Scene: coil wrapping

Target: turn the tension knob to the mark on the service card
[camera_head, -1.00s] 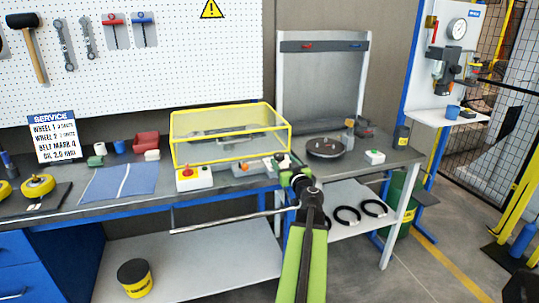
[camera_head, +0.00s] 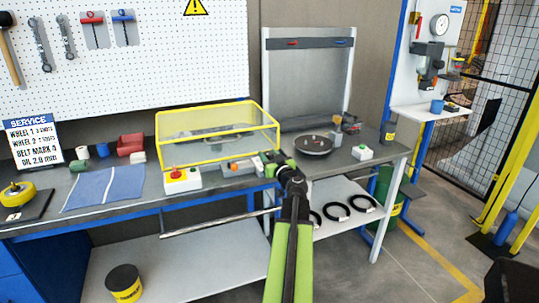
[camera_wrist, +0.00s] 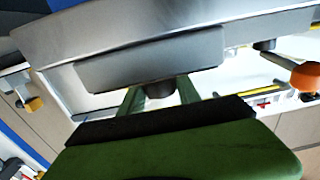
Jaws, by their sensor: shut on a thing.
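The service card (camera_head: 33,143) stands at the left on the bench; its belt line appears to read mark 4, in small print. My gripper (camera_head: 274,166) is at the front edge of the bench, at the right end of a grey unit (camera_head: 240,167). In the wrist view its two green fingers (camera_wrist: 160,97) stand on either side of a dark round knob (camera_wrist: 160,87) under a grey housing (camera_wrist: 150,60), shut on it. The knob's pointer and scale marks do not show. In the head view my gripper hides the knob.
A yellow-framed clear cover (camera_head: 218,133) stands behind the grey unit. A red-button box (camera_head: 182,180) is to its left, a dark round plate (camera_head: 313,145) to its right. An orange knob (camera_wrist: 306,77) shows at the right of the wrist view. A blue mat (camera_head: 104,188) lies at the left.

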